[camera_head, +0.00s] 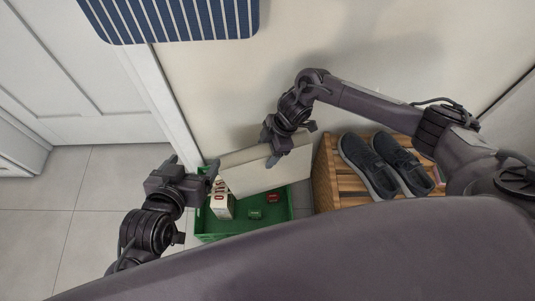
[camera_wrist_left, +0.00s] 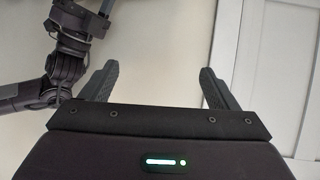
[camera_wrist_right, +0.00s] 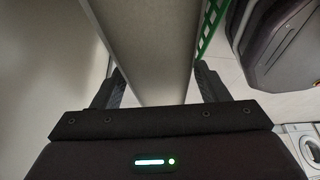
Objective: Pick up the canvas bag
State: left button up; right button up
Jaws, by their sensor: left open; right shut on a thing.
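The canvas bag (camera_head: 255,178) is a flat beige piece above the back of a green crate, against the wall. My right gripper (camera_head: 275,150) is shut on its upper edge. In the right wrist view the bag (camera_wrist_right: 150,45) runs as a pale panel between the fingers (camera_wrist_right: 158,85). I cannot tell whether the bag's lower side touches the crate or its contents. My left gripper (camera_head: 192,168) is open and empty, left of the bag by the crate's left side. In the left wrist view nothing is between its fingers (camera_wrist_left: 158,86).
The green crate (camera_head: 243,230) holds a white and red carton (camera_head: 221,207), a small green box (camera_head: 255,213) and a small red box (camera_head: 273,197). A wooden slatted bench (camera_head: 325,180) with dark shoes (camera_head: 368,165) stands right. A striped cushion (camera_head: 175,18) is at top. Tiled floor (camera_head: 105,195) is free left.

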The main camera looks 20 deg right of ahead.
jog(key=shift+r, duration=0.25)
notch_tip(320, 180, up, 3)
jog(key=shift+f+p, duration=0.15)
jog(key=shift+p, duration=0.5)
notch_tip(320, 180, up, 4)
jog(key=shift+w+f+p, duration=0.1)
jog(key=shift+p, duration=0.65)
pick_arm(q)
jog(key=s+a+f+g+y+p, duration=0.3)
jog(key=s+a+f+g+y, duration=0.1)
jog(key=s+a+f+g, duration=0.2)
jog(key=s+a+g, duration=0.1)
jog(key=s+g, duration=0.1)
jog(key=s, duration=0.1)
jog(key=shift+s+a+f+n+p, duration=0.25)
jog(key=shift+s+a+n+p, duration=0.05)
jog(key=shift+s+a+n, duration=0.1)
pick_arm(e)
notch_tip(320, 180, up, 13)
